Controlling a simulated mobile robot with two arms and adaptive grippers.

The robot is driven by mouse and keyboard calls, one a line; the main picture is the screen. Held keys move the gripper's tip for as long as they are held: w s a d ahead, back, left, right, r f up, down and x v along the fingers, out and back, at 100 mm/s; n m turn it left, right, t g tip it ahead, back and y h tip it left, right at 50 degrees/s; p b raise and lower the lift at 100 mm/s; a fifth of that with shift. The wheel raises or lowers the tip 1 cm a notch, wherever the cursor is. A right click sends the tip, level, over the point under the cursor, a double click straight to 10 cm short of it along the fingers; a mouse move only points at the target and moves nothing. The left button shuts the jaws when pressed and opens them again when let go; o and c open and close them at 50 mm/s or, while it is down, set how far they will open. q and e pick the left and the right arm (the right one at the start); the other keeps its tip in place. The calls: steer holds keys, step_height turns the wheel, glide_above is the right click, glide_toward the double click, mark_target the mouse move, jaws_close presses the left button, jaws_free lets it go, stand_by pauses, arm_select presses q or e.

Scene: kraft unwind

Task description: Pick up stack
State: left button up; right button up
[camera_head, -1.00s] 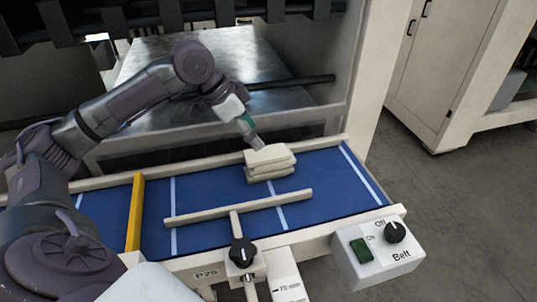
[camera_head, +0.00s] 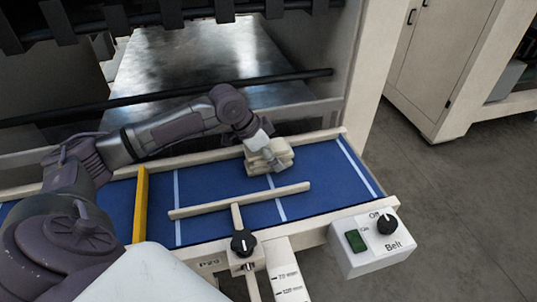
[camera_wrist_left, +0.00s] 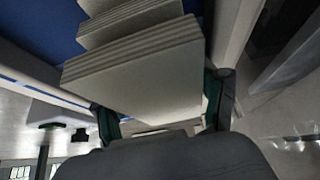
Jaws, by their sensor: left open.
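The stack (camera_head: 285,154) is a small pile of flat cream pieces on the blue belt (camera_head: 320,180), near its far rail. My left gripper (camera_head: 269,161) reaches down over it from the back left and hides part of it. In the left wrist view the layered stack (camera_wrist_left: 140,78) lies between the two green-edged fingers of my left gripper (camera_wrist_left: 162,115). The fingers are open, one on each side; whether they touch the stack I cannot tell. My right gripper is not in view.
A cream guide bar (camera_head: 240,201) lies across the belt in front of the stack. A yellow bar (camera_head: 140,205) crosses the belt to the left. A control box (camera_head: 370,242) with a green button and a knob is at the front right. The belt's right end is clear.

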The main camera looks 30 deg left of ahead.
arm_select(q)
steer(key=shift+s, duration=0.1)
steer(key=shift+f+p, duration=0.2)
steer(key=shift+p, duration=0.15)
stand_by(0.5)
steer(key=c, duration=0.9)
